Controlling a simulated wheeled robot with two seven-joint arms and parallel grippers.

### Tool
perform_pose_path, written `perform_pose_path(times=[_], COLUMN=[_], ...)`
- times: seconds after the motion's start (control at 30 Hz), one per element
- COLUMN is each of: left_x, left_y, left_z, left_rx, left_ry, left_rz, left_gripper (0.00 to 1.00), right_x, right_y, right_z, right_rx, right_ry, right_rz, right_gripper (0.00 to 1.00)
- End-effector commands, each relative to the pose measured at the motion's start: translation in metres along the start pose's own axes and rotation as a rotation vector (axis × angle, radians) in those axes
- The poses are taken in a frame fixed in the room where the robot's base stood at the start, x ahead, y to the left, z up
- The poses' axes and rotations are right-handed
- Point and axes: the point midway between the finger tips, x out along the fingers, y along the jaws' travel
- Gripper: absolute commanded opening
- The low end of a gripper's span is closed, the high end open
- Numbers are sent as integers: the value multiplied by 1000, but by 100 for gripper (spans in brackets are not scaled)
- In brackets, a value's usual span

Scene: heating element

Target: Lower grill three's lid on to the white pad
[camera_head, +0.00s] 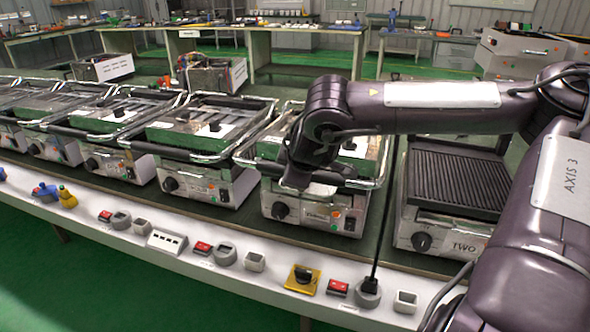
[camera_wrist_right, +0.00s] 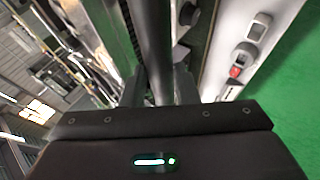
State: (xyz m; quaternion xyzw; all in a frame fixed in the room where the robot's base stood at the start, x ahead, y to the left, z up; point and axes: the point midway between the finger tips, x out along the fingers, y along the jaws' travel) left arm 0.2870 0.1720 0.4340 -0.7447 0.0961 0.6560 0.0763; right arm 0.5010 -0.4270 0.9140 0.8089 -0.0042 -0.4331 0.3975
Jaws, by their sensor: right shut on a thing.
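Grill three, judged by its place beside the grill marked TWO, is a steel box (camera_head: 318,212); its own label is too small to read. Its lid (camera_head: 365,165) lies low and close to level over the body, partly hidden by my right arm. A pale patch (camera_head: 322,189) shows under the lid's front; it may be the white pad. My right gripper (camera_head: 292,180) is at the lid's front. In the right wrist view, my right gripper (camera_wrist_right: 162,88) is shut on the black handle bar (camera_wrist_right: 152,40). Whether the lid touches the pad is hidden. My left gripper is out of view.
Grill TWO (camera_head: 455,180) shows its bare ribbed plate at right. Several similar grills (camera_head: 200,130) stand in a row to the left. A white front ledge (camera_head: 270,285) carries a yellow rotary switch (camera_head: 303,279), a red switch (camera_head: 338,287) and a grey socket (camera_head: 368,293) with a black cable.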

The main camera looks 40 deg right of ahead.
Motion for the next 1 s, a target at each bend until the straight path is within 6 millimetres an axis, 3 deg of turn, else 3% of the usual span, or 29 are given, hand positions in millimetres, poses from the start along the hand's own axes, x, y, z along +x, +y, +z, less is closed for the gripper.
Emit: perform_pose_path(times=[0.03,0.37,0.4,0.57,1.0], left_x=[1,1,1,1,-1], left_y=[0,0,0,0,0], left_z=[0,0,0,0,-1], left_rx=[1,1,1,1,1], left_ry=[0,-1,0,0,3], left_rz=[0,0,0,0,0], left_gripper=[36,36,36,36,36], right_x=[6,7,7,7,-3], right_y=[-17,-18,-18,-17,-12], right_z=[8,8,8,8,5], right_rx=[-6,-5,-5,-6,-6], right_ry=[-15,-16,-16,-16,-9], right_rz=[-41,-42,-42,-41,-32], right_gripper=[0,0,28,49,49])
